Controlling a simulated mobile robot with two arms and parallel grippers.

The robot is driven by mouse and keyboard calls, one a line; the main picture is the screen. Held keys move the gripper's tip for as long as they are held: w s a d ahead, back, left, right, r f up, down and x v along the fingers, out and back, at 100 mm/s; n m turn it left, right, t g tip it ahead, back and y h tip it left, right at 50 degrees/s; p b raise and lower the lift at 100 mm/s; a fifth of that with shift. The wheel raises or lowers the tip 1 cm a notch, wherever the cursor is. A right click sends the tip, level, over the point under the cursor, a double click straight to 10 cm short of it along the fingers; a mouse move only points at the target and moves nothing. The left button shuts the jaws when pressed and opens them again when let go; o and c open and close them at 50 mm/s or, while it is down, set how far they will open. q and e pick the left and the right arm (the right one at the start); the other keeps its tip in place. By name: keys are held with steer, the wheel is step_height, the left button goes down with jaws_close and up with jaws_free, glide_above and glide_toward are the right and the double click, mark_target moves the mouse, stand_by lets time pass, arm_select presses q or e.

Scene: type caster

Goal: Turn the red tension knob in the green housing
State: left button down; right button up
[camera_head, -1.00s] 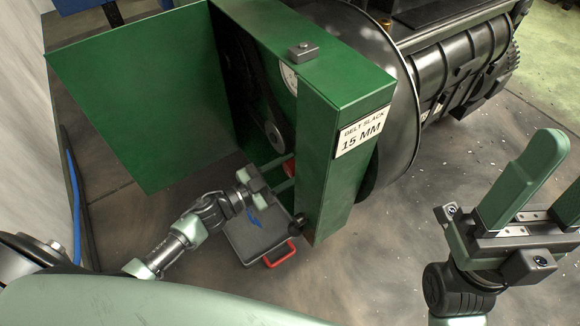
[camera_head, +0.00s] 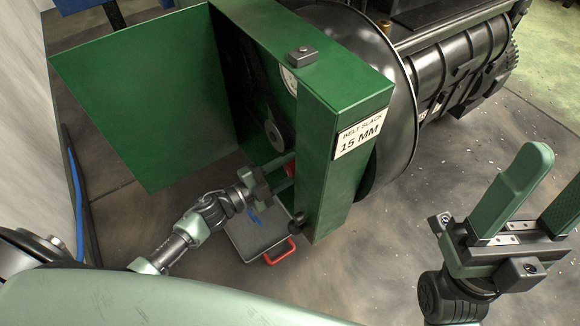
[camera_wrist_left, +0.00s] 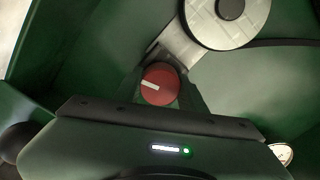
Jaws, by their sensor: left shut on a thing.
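The green housing (camera_head: 345,125) stands open to the left, with a "BELT SLACK 15 MM" label (camera_head: 358,137) on its front post. The red tension knob (camera_head: 291,168) is low inside it, mostly hidden behind the post and my fingers. In the left wrist view the knob (camera_wrist_left: 160,84) is round, with a white pointer mark toward the left. My left gripper (camera_head: 287,173) reaches in from the left and is shut on the knob, one finger to each side of it. My right gripper (camera_head: 556,168) is open and empty at the right, away from the housing.
A green door panel (camera_head: 145,95) stands open at the left. A grey tray with a red handle (camera_head: 280,252) lies on the floor below my left gripper. A pulley (camera_wrist_left: 222,14) sits beyond the knob. A large dark drum (camera_head: 405,100) is behind the housing.

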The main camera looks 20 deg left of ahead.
stand_by(0.5)
arm_select(q)
steer(key=c, duration=0.9)
jaws_free()
steer(key=shift+c, duration=0.2)
steer(key=shift+o, duration=0.5)
steer(key=p+v, duration=0.2)
steer(key=v, duration=0.6)
